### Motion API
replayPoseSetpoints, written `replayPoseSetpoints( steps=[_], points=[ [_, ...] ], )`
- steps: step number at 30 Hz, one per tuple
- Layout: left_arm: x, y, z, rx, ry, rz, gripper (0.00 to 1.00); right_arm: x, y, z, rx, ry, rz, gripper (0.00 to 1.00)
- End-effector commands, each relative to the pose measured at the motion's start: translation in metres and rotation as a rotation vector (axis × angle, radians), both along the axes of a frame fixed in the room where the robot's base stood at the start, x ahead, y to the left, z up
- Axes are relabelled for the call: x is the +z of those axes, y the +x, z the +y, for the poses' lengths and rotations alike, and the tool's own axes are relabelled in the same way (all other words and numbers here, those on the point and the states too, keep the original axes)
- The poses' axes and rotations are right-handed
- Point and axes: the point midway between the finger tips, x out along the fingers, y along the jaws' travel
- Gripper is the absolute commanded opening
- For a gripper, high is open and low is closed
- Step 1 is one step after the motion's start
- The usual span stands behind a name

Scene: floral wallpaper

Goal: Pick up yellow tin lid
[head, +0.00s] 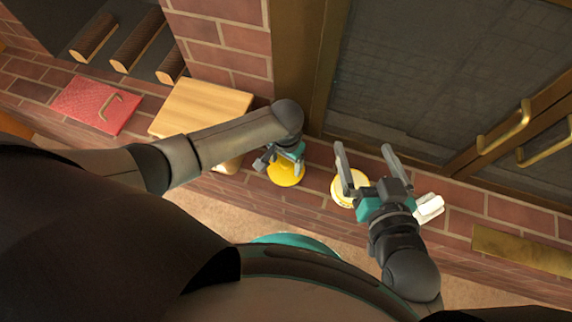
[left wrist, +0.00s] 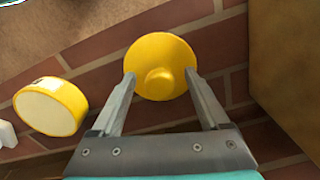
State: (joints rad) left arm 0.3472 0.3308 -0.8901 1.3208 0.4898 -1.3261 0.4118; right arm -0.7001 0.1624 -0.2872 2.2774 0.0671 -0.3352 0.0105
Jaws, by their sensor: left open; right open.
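The yellow tin lid (head: 286,174) is round with a central knob and lies on the brick ledge. In the left wrist view the lid (left wrist: 160,52) is between the tips of my left gripper (left wrist: 160,75). My left gripper (head: 281,160) is open over the lid and covers part of it in the head view; I cannot tell whether the fingers touch it. A yellow tin with a pale top (head: 349,187) stands to the right of the lid, and it also shows in the left wrist view (left wrist: 50,107). My right gripper (head: 362,147) is open and empty, partly over that tin.
A light wooden box or board (head: 205,105) is left of the lid, and a red mat (head: 97,104) with a handle lies further left. A white item (head: 428,208) is beside my right wrist. A dark screen with brass frame (head: 420,70) stands behind the ledge.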

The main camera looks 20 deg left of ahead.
Motion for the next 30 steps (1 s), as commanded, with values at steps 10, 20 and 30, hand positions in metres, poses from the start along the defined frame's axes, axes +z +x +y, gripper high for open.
replayPoseSetpoints(
  steps=[10, 20, 30],
  points=[
    [0.0002, 0.0002, -0.0002, 0.0, 0.0, 0.0, 0.53, -0.0003, -0.0002, -0.0001, 0.0, -0.001, 0.002, 1.0],
    [0.0002, 0.0001, 0.0, 0.0, 0.0, 0.0, 0.15, -0.0003, -0.0002, -0.0003, 0.0, -0.002, 0.002, 1.0],
    [0.0002, 0.0, 0.0, 0.0, 0.0, 0.0, 0.0, -0.0004, -0.0002, -0.0004, 0.0, -0.002, 0.003, 1.0]
  ],
)
